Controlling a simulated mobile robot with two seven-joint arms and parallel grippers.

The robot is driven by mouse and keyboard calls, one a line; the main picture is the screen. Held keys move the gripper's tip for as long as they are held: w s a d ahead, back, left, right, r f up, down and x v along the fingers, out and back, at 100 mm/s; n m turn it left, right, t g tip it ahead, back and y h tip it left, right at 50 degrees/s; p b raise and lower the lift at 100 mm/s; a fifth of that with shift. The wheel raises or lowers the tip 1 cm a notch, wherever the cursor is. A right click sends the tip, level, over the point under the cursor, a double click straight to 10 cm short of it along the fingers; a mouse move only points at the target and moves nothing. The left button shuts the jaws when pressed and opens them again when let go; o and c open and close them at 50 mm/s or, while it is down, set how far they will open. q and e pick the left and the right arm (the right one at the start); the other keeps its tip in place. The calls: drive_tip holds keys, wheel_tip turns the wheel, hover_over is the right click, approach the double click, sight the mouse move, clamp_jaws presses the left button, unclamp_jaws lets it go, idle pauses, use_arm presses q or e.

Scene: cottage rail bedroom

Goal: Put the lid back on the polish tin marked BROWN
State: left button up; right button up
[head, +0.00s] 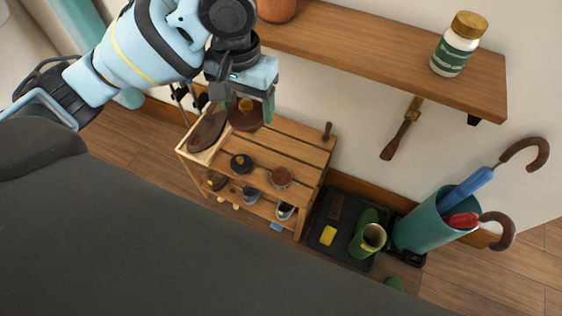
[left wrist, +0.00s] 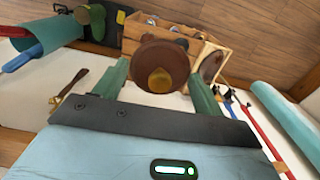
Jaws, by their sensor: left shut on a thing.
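My left gripper (head: 247,108) is shut on a brown round lid (head: 243,121) with a tan knob, above the back of the slatted shoe rack (head: 300,149). In the left wrist view the lid (left wrist: 160,58) sits between the two green fingers (left wrist: 160,88). A round tin with a reddish-brown top (head: 281,176) stands near the rack's front edge, to the right and nearer than the lid; it looks open. A black round tin (head: 240,162) with a small knob stands left of it. No BROWN marking is readable. My right gripper is not in view.
A dark brown oval item (head: 207,132) lies at the rack's left end, and a small peg-like item (head: 327,131) at the right. A wall shelf (head: 380,58) holds a jar (head: 457,46). A boot tray (head: 318,250) and umbrella stand (head: 430,222) are right of the rack.

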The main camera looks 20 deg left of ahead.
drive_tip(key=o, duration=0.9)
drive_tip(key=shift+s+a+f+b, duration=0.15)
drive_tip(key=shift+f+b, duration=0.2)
drive_tip(key=shift+b, duration=0.05)
use_arm(q)
drive_tip(key=w+d+f+n, duration=0.2)
drive_tip(key=w+f, duration=0.3)
drive_tip(key=f, duration=0.2)
drive_tip(key=w+d+f+n, duration=0.15)
drive_tip(key=w+f, duration=0.25)
drive_tip(key=f, duration=0.4)
wheel_tip(320, 180, down, 17)
drive_tip(key=n+b, duration=0.1)
drive_tip(key=n, duration=0.2)
drive_tip(key=shift+b, duration=0.35)
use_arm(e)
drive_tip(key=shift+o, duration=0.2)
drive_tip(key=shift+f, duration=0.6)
